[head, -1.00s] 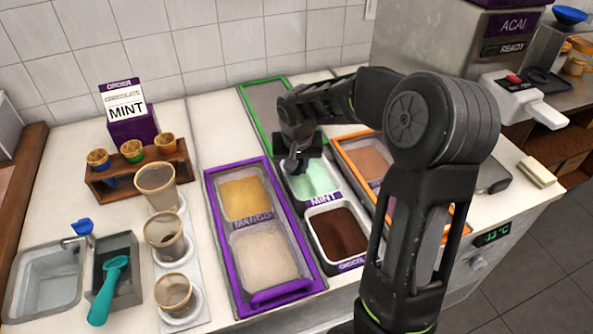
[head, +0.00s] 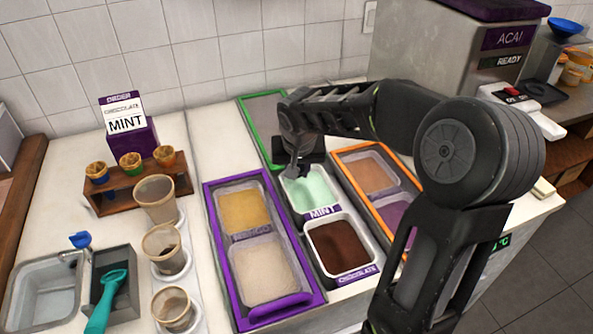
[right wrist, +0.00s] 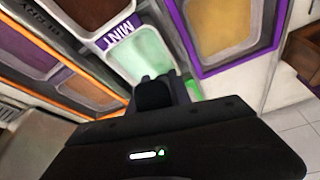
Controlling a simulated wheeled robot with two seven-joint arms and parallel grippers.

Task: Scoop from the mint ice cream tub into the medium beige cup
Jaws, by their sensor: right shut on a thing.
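The mint ice cream tub (head: 318,200) holds pale green ice cream behind a MINT label; it also shows in the right wrist view (right wrist: 150,52). My right gripper (head: 294,172) is at the tub's back left edge, pointing down. In the right wrist view its fingers (right wrist: 165,92) are close together, covering the near part of the tub. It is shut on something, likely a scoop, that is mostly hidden. The medium beige cup (head: 160,240) stands upright in the middle of a row of three cups on the left. My left gripper is not in view.
The chocolate tub (head: 338,246) is in front of the mint tub. A purple-framed tray (head: 210,222) lies between the tubs and the cups. The large cup (head: 157,190) and small cup (head: 172,300) flank the medium one. A teal scoop (head: 104,305) lies in a grey bin.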

